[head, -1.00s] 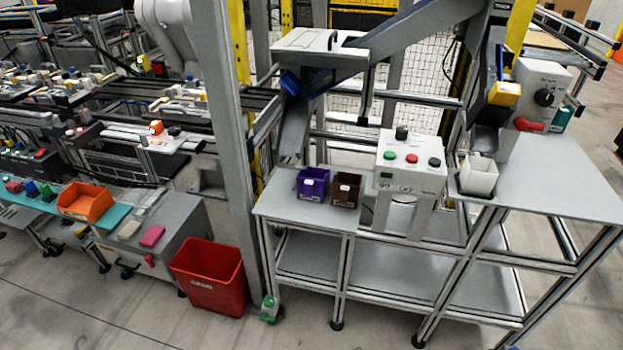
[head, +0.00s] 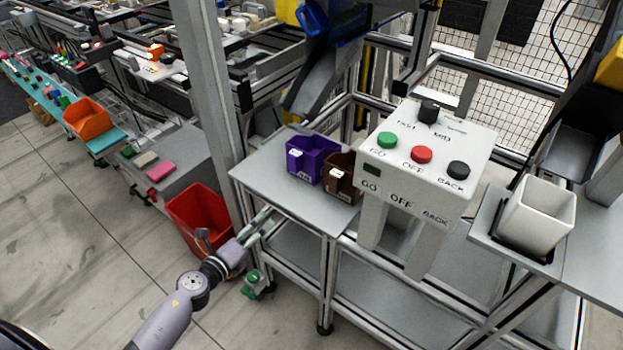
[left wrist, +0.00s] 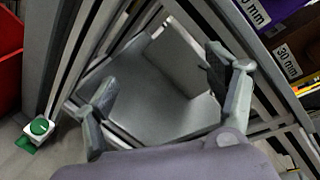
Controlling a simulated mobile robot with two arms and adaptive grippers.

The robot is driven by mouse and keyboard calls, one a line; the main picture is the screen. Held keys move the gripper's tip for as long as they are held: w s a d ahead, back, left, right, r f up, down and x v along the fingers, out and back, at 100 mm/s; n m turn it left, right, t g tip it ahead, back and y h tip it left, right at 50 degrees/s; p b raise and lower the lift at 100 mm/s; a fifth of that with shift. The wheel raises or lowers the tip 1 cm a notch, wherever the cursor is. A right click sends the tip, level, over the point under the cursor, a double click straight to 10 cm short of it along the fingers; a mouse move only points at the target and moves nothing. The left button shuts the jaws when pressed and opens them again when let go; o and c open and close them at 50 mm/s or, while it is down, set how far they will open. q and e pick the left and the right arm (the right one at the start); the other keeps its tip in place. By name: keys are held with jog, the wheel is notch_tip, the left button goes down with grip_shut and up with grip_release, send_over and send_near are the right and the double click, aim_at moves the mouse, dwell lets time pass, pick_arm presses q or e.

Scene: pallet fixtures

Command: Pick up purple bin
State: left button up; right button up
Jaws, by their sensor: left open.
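The purple bin (head: 316,158) stands upright on the grey shelf table (head: 268,178) in the middle of the head view, with a white label on its front. A brown bin (head: 343,180) stands right beside it. My left gripper (head: 260,224) is open and empty, in front of and below the tabletop's front left edge, apart from the purple bin. In the left wrist view its two fingers (left wrist: 160,72) are spread wide with only frame and grey panels between them. Labelled bin fronts (left wrist: 290,52) show at the upper right there. My right gripper is not in view.
A white control box (head: 428,150) with several buttons stands right of the bins. A grey chute (head: 318,85) hangs above and behind them. A red bin (head: 198,218) stands on the floor at left, near an upright post (head: 208,90).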

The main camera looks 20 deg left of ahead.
aim_at(292, 171)
pick_arm(q)
jog(key=w+d+r+m+t+h+b, duration=0.15)
jog(key=d+r+m+h+b, duration=0.25)
jog(key=r+m, duration=0.9)
jog(key=x, duration=0.6)
jog(key=shift+w+d+r, duration=0.1)
jog(key=shift+w+r, duration=0.05)
jog(key=shift+r, duration=0.15)
jog(key=x, duration=0.4)
jog(key=shift+w, duration=0.25)
jog(key=x, duration=0.1)
jog(key=b+x, duration=0.1)
jog(key=x, duration=0.3)
jog(key=shift+w+d+r, duration=0.15)
jog(key=shift+w+r, duration=0.05)
jog(key=shift+r, duration=0.1)
jog(key=shift+w+d+r, duration=0.1)
jog(key=shift+w, duration=0.25)
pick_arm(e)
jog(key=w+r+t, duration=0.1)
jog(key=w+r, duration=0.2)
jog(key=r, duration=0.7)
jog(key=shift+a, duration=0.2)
pick_arm(q)
jog(key=shift+c, duration=0.6)
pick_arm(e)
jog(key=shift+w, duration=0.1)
pick_arm(q)
jog(key=c, duration=0.7)
jog(key=shift+c, duration=0.3)
